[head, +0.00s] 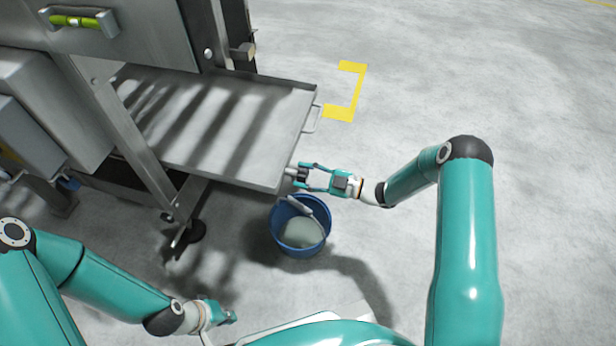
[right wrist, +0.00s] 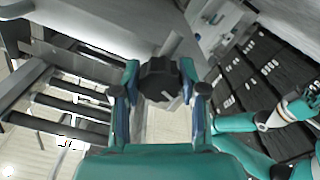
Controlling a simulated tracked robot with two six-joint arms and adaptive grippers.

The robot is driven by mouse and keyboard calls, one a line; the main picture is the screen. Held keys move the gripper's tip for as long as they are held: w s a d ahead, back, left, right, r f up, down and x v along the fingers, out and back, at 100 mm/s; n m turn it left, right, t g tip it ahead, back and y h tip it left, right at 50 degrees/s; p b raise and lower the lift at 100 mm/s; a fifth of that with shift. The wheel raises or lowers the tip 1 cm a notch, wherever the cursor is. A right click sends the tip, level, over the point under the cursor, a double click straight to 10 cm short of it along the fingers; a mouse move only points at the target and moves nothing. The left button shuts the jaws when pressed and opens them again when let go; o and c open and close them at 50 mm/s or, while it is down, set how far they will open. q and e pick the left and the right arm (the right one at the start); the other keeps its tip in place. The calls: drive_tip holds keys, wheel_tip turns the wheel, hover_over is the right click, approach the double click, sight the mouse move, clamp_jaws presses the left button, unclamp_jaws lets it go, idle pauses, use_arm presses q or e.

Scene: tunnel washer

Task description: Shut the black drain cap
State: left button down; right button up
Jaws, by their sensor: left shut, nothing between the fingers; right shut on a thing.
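The black drain cap (right wrist: 158,82) sits between the fingers of my right gripper (right wrist: 158,92) in the right wrist view, with a short grey pipe (right wrist: 171,44) just behind it. In the head view my right gripper (head: 302,177) is shut on the cap at the front corner of the steel tray (head: 225,128). The cap is small and partly covered by the fingers there. A pale streak (head: 299,206) runs down into the blue bucket (head: 326,222) below; I cannot tell for sure whether it is flowing water. My left gripper (head: 228,317) is shut and empty at the bottom.
The bucket holds grey-green liquid (head: 302,233) and stands on the floor under the tray corner. The tray has a side handle (head: 313,118). The steel machine (head: 150,30) with a green-gripped handle (head: 80,21) fills the upper left. The floor at right is clear around a yellow marking (head: 357,90).

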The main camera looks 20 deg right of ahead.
drive_tip(key=m, duration=0.2)
drive_tip(key=shift+s+a+f+m+b, duration=0.15)
drive_tip(key=shift+a+f+m+b, duration=0.1)
drive_tip(key=shift+m+b, duration=0.15)
drive_tip(key=m, duration=0.3)
drive_tip(key=shift+m, duration=0.3)
drive_tip(key=m, duration=0.3)
drive_tip(key=shift+b, duration=0.3)
drive_tip(key=shift+s+m, duration=0.1)
drive_tip(key=shift+m, duration=1.8)
drive_tip(key=o, duration=1.2)
drive_tip(key=shift+c, duration=0.2)
drive_tip(key=shift+d+r, duration=0.1)
drive_tip(key=shift+r, duration=0.05)
